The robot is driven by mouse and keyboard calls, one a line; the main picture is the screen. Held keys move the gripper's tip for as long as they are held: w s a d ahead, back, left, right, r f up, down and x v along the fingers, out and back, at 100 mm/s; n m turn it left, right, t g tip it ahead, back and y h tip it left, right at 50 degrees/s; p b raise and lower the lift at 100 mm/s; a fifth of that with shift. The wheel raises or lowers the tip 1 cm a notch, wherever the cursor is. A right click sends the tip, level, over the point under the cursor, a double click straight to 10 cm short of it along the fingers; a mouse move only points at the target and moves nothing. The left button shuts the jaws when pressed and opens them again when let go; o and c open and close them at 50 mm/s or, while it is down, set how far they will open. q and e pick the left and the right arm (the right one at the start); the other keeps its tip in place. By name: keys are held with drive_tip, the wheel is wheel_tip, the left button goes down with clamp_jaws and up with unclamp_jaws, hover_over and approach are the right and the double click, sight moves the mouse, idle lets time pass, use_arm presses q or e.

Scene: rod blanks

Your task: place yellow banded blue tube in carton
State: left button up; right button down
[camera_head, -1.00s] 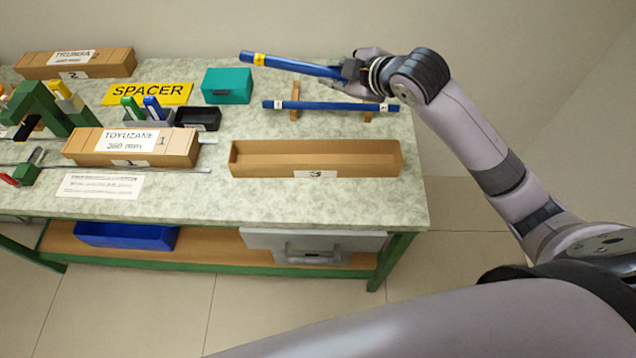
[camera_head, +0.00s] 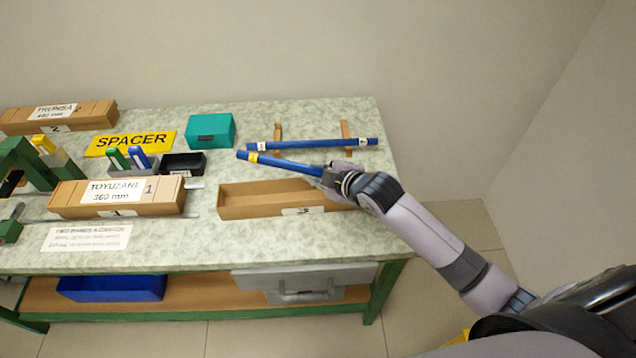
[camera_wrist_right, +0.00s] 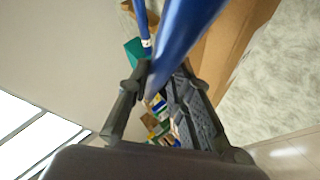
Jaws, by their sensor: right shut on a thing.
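The yellow banded blue tube (camera_head: 278,163) is held at its right end by my right gripper (camera_head: 328,178), which is shut on it. The tube slants, with its yellow band near the far left end, above the back edge of the open carton (camera_head: 250,212). The carton is empty where I see inside; my gripper and wrist cover its right end. In the right wrist view the tube (camera_wrist_right: 185,40) runs up between the fingers (camera_wrist_right: 160,95), with the carton's brown wall (camera_wrist_right: 235,45) beside it. My left gripper is not in view.
A second blue tube with white bands (camera_head: 310,144) lies on two wooden supports behind the carton. A teal box (camera_head: 210,130) and a small black tray (camera_head: 183,164) stand to the left. A closed carton marked 1 (camera_head: 118,197) lies left of the open one.

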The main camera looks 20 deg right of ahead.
wheel_tip(320, 180, down, 4)
drive_tip(key=shift+f, duration=0.1)
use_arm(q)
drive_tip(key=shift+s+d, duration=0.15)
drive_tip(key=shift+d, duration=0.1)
use_arm(e)
drive_tip(key=shift+f, duration=0.1)
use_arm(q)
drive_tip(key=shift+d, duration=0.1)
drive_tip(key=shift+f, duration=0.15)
use_arm(e)
drive_tip(key=shift+f, duration=0.45)
drive_tip(key=c, duration=1.7)
unclamp_jaws()
drive_tip(key=shift+s, duration=0.1)
drive_tip(key=shift+f, duration=0.1)
